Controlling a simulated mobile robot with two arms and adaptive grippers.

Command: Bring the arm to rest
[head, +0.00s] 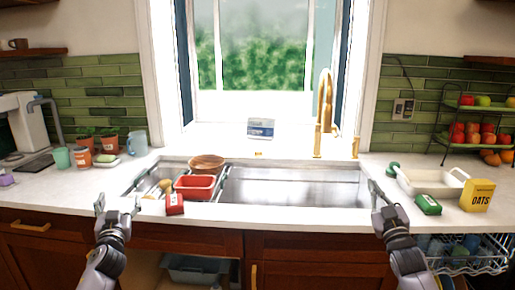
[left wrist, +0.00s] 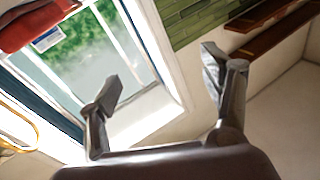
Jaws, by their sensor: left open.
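My left gripper (head: 118,205) is in front of the counter's front edge at the left, with its fingers spread and nothing between them. In the left wrist view, its two fingers (left wrist: 160,78) also stand wide apart and empty. My right gripper (head: 380,192) is near the counter's front edge, right of the sink (head: 295,190). It shows nearly edge-on and small, so its opening is unclear. I see nothing held in it.
A red tray (head: 196,187), a wooden bowl (head: 207,162) and a red box (head: 175,204) are at the sink's left part. An open dishwasher rack (head: 468,262) is below right.

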